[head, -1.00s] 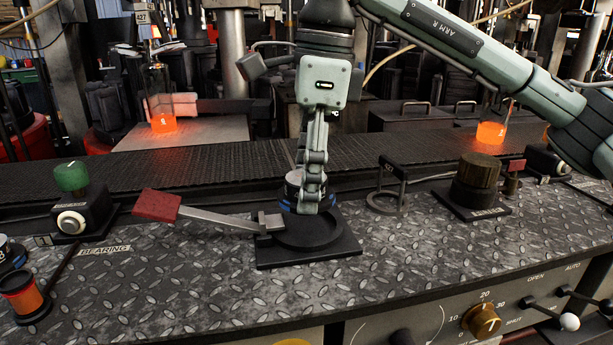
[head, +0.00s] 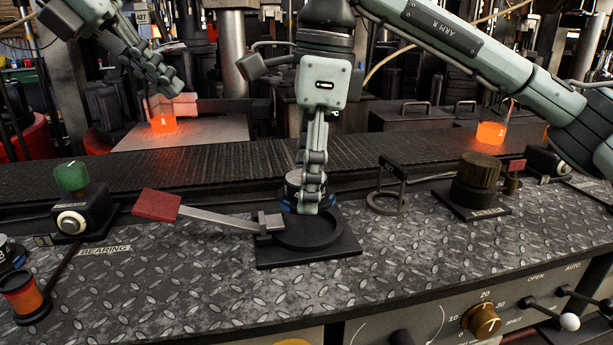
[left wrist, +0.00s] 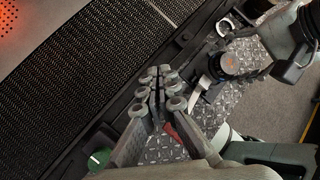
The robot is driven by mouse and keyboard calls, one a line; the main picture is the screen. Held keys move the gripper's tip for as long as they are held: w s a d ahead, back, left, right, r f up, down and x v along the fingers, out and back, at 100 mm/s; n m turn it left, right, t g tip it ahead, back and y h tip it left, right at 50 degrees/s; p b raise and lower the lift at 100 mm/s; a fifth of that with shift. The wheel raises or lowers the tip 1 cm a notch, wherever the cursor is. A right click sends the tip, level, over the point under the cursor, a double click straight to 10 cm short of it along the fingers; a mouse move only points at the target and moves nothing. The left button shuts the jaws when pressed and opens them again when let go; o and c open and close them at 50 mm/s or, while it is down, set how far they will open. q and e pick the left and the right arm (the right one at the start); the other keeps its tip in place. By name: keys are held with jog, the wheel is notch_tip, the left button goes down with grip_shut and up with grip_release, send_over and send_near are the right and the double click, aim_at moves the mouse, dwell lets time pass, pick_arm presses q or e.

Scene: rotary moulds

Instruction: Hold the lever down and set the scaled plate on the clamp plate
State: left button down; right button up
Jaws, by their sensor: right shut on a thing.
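The clamp plate (head: 338,252) is a dark square base with a round recess, at the centre of the bench. The lever's red handle (head: 157,205) points left from it on a pale bar, and no gripper touches it. My right gripper (head: 310,200) points down over the clamp plate. It is shut on a dark round piece with a blue band (head: 293,190), seemingly the scaled plate, partly hidden by the fingers. I cannot tell if it touches the recess. My left gripper (head: 165,85) is high at upper left, its fingers together and empty; they also show in the left wrist view (left wrist: 157,85).
A box with a green knob (head: 72,178) stands left of the lever. An orange spool (head: 22,292) is at front left. A ring stand (head: 388,200) and a dark ribbed cylinder (head: 475,180) stand to the right. The bench in front of the clamp plate is clear.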

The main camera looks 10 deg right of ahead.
aim_at(153, 201)
jog(key=shift+r, duration=0.1)
pick_arm(q)
jog(key=s+f+g+y, duration=0.1)
jog(key=s+y, duration=0.1)
jog(key=s, duration=0.1)
jog(key=s+f+g+y, duration=0.1)
jog(key=s+y, duration=0.1)
jog(key=s, duration=0.1)
jog(key=s+a+f+g+y, duration=0.1)
jog(key=s+y, duration=0.1)
jog(key=s, duration=0.2)
jog(key=shift+f+y, duration=0.2)
jog(key=shift+y, duration=0.2)
jog(key=shift+w+f, duration=0.1)
jog(key=shift+f, duration=2.75)
jog(key=shift+a+f, duration=0.2)
jog(key=shift+f, duration=1.2)
jog(key=shift+a+f, duration=0.15)
jog(key=shift+f, duration=1.2)
pick_arm(e)
jog(key=shift+f, duration=0.75)
